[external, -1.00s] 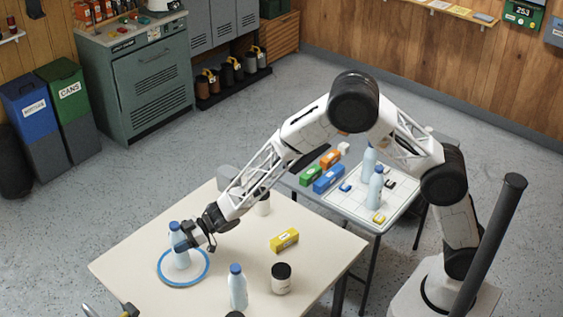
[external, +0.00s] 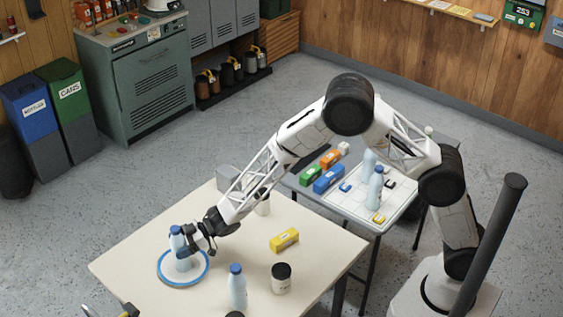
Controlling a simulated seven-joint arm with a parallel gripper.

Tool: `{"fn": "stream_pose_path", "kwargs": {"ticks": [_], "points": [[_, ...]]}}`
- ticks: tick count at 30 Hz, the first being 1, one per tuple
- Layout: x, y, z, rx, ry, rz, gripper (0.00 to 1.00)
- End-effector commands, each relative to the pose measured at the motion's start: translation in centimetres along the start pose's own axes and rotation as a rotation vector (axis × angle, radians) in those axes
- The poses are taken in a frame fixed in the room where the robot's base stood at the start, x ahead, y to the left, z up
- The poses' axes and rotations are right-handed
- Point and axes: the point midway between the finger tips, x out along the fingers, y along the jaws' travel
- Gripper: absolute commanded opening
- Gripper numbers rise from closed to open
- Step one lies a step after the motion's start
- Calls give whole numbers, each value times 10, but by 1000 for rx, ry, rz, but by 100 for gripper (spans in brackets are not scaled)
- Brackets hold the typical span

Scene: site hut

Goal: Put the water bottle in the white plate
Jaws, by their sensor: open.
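A pale blue water bottle with a dark blue cap (external: 181,257) stands upright on the white plate with a blue rim (external: 186,281), on the cream table. My gripper (external: 186,242) is at the upper part of this bottle, with its jaws open around or beside it; the exact finger position is partly hidden. A second similar bottle (external: 237,290) stands upright on the table, right of the plate.
A yellow box (external: 285,240), a dark-lidded jar (external: 281,279) and a grey item (external: 229,178) stand on the cream table (external: 130,255). Behind, a grey table holds more bottles (external: 375,190), a white tray and coloured boxes (external: 328,179).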

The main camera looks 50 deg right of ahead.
Motion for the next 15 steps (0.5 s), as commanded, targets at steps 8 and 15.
{"fn": "stream_pose_path", "kwargs": {"ticks": [8, 15], "points": [[-1, 0, -3, 0, 0, 0, 85], [-17, 0, -4, -1, 1, 0, 85]]}}
